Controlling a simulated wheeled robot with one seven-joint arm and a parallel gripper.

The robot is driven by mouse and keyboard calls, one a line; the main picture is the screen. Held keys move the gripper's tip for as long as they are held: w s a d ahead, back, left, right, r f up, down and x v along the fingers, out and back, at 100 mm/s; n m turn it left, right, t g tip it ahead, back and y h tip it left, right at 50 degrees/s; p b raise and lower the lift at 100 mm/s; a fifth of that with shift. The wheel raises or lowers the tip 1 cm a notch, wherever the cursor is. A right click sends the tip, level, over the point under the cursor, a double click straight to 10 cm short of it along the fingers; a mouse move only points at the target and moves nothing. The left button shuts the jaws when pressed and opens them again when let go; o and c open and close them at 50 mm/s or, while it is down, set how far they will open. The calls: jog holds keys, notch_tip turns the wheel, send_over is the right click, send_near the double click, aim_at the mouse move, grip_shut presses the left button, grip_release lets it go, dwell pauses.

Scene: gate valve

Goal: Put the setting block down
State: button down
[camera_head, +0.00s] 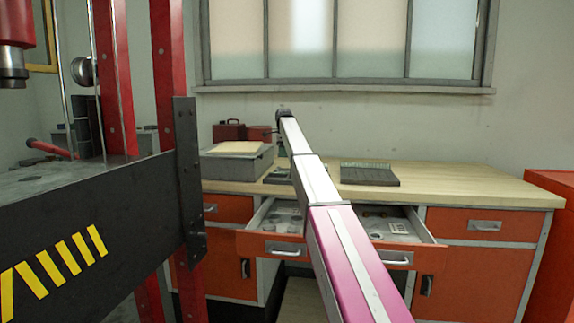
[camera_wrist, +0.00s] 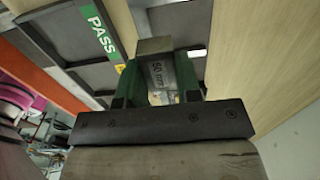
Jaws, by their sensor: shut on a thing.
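The setting block (camera_wrist: 155,47) is a grey metal block marked "50 mm" in the wrist view. My gripper (camera_wrist: 157,78) is shut on it, with a green finger on each side. Beyond the block lies a dark tray (camera_wrist: 82,75) with grey compartments and a green "PASS" label (camera_wrist: 101,32). I cannot tell whether the block touches anything beneath it. In the head view my arm reaches over the open drawer to the workbench (camera_head: 470,187); the block and fingers cannot be made out there.
The open drawer (camera_head: 426,262) holds small parts. On the bench, a grey box (camera_head: 236,165) with papers stands left and a dark ribbed tray (camera_head: 369,175) right. The bench's right end is clear. A red and black press frame (camera_head: 100,215) stands at the left.

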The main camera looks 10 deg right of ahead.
aim_at(287, 170)
jog(key=w+d+f, duration=0.2)
jog(key=shift+w, duration=0.3)
jog(key=shift+s+f, duration=0.1)
jog(key=shift+f, duration=1.9)
jog(key=shift+s+f, duration=0.1)
jog(key=shift+f, duration=0.6)
jog(key=c, duration=0.9)
grip_release()
jog(key=shift+o, duration=0.5)
jog(key=shift+s+f, duration=0.1)
jog(key=shift+f, duration=0.05)
notch_tip(287, 170, up, 14)
jog(key=shift+w+f, duration=0.15)
jog(key=shift+w, duration=0.05)
